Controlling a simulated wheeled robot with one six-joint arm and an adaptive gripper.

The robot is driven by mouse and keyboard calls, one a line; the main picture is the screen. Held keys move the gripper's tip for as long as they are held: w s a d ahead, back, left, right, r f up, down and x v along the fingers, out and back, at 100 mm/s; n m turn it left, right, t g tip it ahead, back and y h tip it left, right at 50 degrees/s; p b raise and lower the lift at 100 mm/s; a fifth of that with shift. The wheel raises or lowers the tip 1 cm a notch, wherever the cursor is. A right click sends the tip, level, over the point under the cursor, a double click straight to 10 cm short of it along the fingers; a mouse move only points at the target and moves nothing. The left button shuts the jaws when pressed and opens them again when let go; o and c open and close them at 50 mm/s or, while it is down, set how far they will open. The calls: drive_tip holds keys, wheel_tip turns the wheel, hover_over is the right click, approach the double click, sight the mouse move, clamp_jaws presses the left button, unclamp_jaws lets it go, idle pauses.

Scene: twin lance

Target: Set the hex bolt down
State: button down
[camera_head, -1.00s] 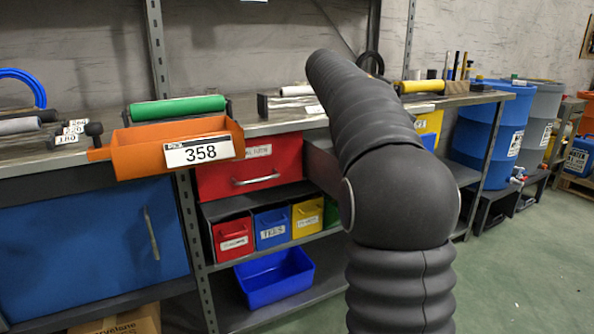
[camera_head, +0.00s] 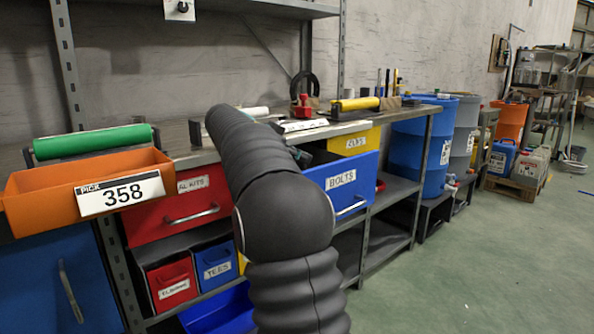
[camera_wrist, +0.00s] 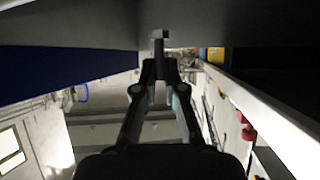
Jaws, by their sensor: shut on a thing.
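My gripper (camera_wrist: 160,68) shows in the wrist view with its fingers closed on a small grey hex bolt (camera_wrist: 158,36). The bolt's head sticks out beyond the fingertips. In the head view my own arm hides the gripper and the bolt. A blue drawer front labelled BOLTS (camera_head: 340,186) stands pulled out from the bench, just right of my arm. A dark blue panel (camera_wrist: 60,72), probably this drawer, lies beside the gripper in the wrist view. The inside of the drawer is mostly hidden.
An orange pick bin marked 358 (camera_head: 60,196) is at the left. The workbench (camera_head: 345,127) carries a green roller (camera_head: 93,141), a yellow tool (camera_head: 355,104) and a small red item (camera_head: 302,108). A red drawer (camera_head: 175,205) is left of my arm. Open floor lies right.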

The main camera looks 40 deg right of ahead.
drive_tip(key=shift+f+b, duration=1.05)
drive_tip(key=shift+f, duration=0.85)
drive_tip(key=shift+f+b, duration=0.4)
drive_tip(key=shift+f+b, duration=0.25)
drive_tip(key=shift+b, duration=0.05)
drive_tip(key=c, duration=1.3)
unclamp_jaws()
drive_tip(key=shift+o, duration=0.2)
